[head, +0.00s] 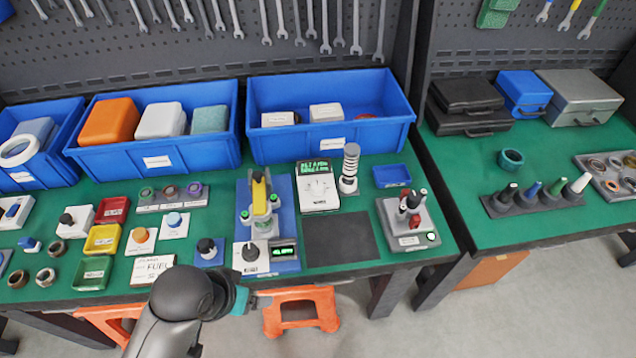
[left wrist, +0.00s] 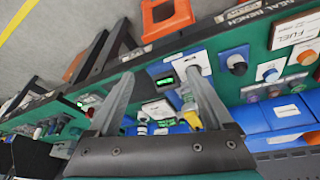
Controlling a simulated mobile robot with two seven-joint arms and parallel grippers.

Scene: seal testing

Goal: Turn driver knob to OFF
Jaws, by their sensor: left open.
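The driver unit is a blue fixture (head: 283,225) with a yellow-topped press and a green-lit display (head: 283,251). At its front left is a black knob (head: 250,251) on a white plate; which way it points is too small to tell. In the left wrist view the white plate (left wrist: 193,65) shows beyond the fingers, the knob hard to make out. My left gripper (left wrist: 158,68) is open and empty, apart from the knob. In the head view my arm mostly hides it, just in front of the bench edge. My right gripper is not in view.
Another black knob (head: 206,246) on a blue base stands left of the driver. A FUEL sign (head: 152,271) lies near the front edge. A dark mat (head: 340,238) is to the right, blue bins (head: 330,145) behind. An orange stool (head: 300,310) is below the bench.

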